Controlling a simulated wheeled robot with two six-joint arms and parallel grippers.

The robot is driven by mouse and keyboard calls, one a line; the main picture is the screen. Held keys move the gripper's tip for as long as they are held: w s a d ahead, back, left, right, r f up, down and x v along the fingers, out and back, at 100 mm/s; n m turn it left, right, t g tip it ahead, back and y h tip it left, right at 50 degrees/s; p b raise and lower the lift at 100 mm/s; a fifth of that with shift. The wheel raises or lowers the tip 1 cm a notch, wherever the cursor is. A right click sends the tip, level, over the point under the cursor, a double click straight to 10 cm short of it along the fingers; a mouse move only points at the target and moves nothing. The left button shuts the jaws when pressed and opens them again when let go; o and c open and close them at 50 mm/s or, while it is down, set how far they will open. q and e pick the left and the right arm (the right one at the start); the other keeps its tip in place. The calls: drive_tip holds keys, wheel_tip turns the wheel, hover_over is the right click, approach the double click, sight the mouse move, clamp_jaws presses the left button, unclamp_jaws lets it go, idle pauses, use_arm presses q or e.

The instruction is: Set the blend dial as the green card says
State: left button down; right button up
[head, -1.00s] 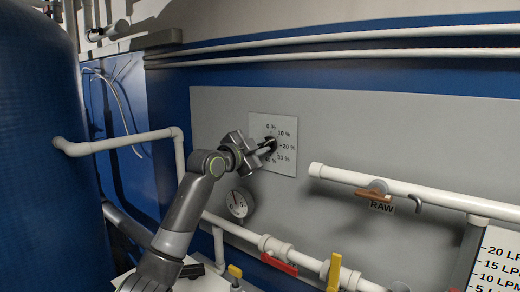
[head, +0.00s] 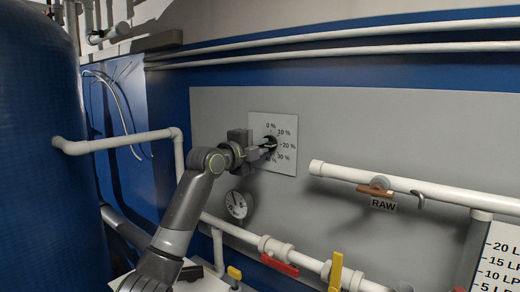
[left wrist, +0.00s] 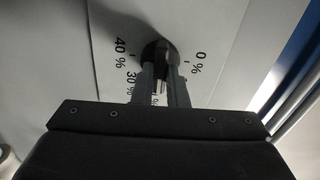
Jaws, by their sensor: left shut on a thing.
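The blend dial is a black round knob (head: 270,142) on a white square plate (head: 286,122) fixed to the grey wall panel. The plate has marks from 0 % at the top, with 10, 20 and 30 % down its right side. My left gripper (head: 264,147) comes from the left and is shut on the knob. In the left wrist view the fingers (left wrist: 160,80) hold the dark knob (left wrist: 158,50), with 0 % to its right and 40 % to its left. I cannot tell which mark the knob points to. The green card and my right gripper are not in view.
A round gauge (head: 238,205) sits below the dial. White pipes with a red handle (head: 280,264) and yellow handles (head: 335,271) run beneath. A RAW pipe (head: 440,191) is at the right. A large blue tank (head: 40,160) stands at the left.

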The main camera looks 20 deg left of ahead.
use_arm(q)
drive_tip(key=shift+f+m, duration=0.1)
drive_tip(key=shift+m, duration=0.2)
drive_tip(key=c, duration=1.4)
unclamp_jaws()
drive_tip(key=shift+c, duration=0.2)
drive_tip(key=b+v, duration=0.5)
drive_tip(key=v, duration=1.2)
drive_tip(key=shift+s+b, duration=0.2)
drive_tip(key=shift+b, duration=0.1)
drive_tip(key=shift+a, duration=0.1)
